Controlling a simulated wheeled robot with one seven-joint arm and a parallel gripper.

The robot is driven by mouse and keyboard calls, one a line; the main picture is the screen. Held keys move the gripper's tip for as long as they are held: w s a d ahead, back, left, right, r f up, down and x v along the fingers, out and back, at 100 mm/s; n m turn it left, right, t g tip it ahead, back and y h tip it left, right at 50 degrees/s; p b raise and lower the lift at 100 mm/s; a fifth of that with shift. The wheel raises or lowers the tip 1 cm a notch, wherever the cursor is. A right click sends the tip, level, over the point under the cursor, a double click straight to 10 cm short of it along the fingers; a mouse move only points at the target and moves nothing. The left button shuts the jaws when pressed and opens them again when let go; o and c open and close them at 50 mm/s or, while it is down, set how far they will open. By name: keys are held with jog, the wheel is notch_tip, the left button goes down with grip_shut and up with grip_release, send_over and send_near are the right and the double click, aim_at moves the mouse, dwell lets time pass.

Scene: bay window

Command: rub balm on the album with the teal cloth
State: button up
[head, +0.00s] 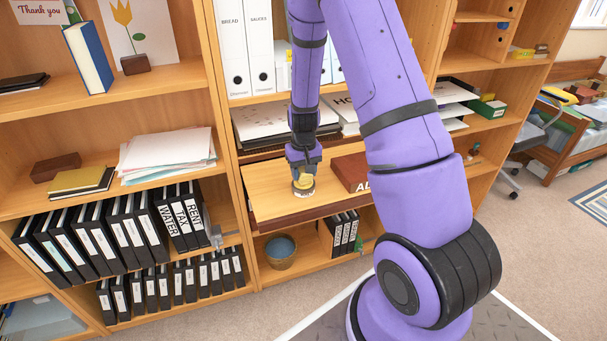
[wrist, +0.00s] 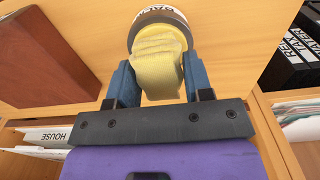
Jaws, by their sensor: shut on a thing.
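My gripper (head: 303,172) is shut on a yellow cloth (wrist: 160,65); the cloth in it is yellow, not teal. The cloth's far end lies at the mouth of a round tin (wrist: 158,14) with a dark-lettered label, partly out of frame in the wrist view. In the head view the tin (head: 303,192) stands on a pulled-out wooden shelf board, under my gripper. The album (head: 349,174), reddish brown with "AL" showing, lies on the same board to the right, partly hidden by my arm. It also shows in the wrist view (wrist: 45,55).
The pulled-out board (head: 265,198) has bare wood left of the tin. Black binders (head: 90,237) fill the lower left shelves. Papers (head: 262,121) lie on the shelf above the board.

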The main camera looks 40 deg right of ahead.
aim_at(303, 170)
jog(key=shift+r, duration=2.9)
jog(key=shift+a, duration=0.1)
